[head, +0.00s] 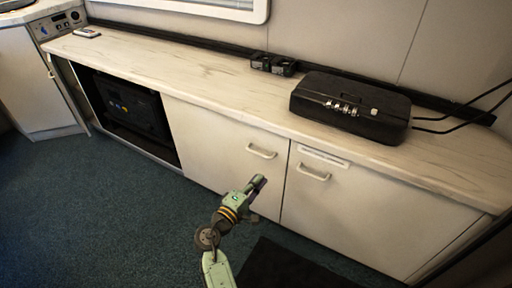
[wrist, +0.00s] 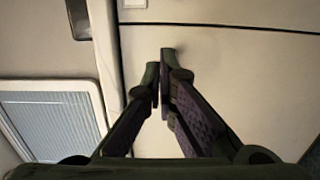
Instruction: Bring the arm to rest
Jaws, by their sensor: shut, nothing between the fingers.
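My gripper (head: 258,183) is at the end of my arm in the head view, in front of the white cabinet doors and below the counter edge. In the wrist view my gripper (wrist: 161,72) shows its two fingers meeting at the tips, with nothing between them. My pale green arm (head: 219,268) comes up from the bottom of the head view. The wrist view looks at a pale wall panel with a blind-covered window (wrist: 62,122) at the left.
The long counter (head: 190,72) carries a black case (head: 350,104) with dials, two small black units (head: 272,64) and a small device (head: 87,32). A black box (head: 130,106) stands in the open cabinet bay. Door handles (head: 262,151) jut out near my gripper. Carpet (head: 110,210) is clear at left.

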